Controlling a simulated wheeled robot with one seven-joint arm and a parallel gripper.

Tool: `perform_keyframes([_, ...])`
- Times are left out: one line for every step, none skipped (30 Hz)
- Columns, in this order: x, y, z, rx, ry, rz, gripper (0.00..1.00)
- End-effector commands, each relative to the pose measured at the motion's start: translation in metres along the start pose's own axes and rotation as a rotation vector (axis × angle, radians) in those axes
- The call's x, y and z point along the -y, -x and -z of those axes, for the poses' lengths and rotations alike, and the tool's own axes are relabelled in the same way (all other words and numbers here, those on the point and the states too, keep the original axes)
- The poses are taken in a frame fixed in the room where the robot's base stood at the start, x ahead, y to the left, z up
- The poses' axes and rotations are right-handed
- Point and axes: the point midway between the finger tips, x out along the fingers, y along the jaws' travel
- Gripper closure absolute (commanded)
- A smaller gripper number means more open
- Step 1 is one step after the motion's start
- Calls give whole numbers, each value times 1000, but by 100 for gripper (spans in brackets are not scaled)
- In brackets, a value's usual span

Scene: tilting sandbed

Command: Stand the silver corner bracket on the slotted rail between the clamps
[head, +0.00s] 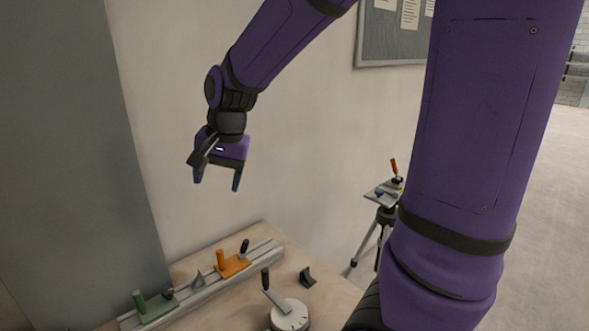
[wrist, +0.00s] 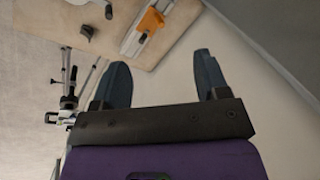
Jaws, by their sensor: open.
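The slotted rail (head: 262,253) is a long grey bar along the back of the table, with a green clamp (head: 154,306) toward its left end and an orange clamp (head: 233,266) toward its right. A small pale upright piece (head: 198,281) shows on the rail between them; its exact shape is too small to tell. A dark grey angled bracket (head: 307,278) lies on the bare tabletop right of the rail; it looks darker than silver. It also shows in the wrist view (wrist: 87,32). My gripper (head: 216,184) is open and empty, high above the rail, touching nothing.
A white round dial (head: 289,315) with a black-handled lever stands on the table in front of the rail. A tripod with a small tray (head: 384,193) stands beyond the table's right edge. The wall is close behind the table. Air around my gripper is clear.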

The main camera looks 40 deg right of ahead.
Motion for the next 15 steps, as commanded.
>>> perform_keyframes([-8,16,-7,-18,47,16,32])
perform_keyframes([-13,23,-12,-25,81,19,32])
perform_keyframes([-20,32,-18,-39,125,25,32])
perform_keyframes([-25,39,-22,-49,158,29,32])
perform_keyframes([-30,46,-27,-59,191,31,32])
perform_keyframes([-37,54,-34,-73,235,33,32])
perform_keyframes([-42,60,-39,-85,268,34,32])
perform_keyframes([-48,65,-44,-96,300,35,32])
perform_keyframes([-55,73,-50,-113,344,35,32])
perform_keyframes([-60,78,-56,-125,377,33,32])
perform_keyframes([-66,82,-61,-138,408,30,32])
perform_keyframes([-73,88,-68,-156,452,27,32])
perform_keyframes([-79,92,-73,-169,483,23,32])
perform_keyframes([-84,96,-78,-182,513,18,32])
perform_keyframes([-91,100,-85,-199,552,11,32])
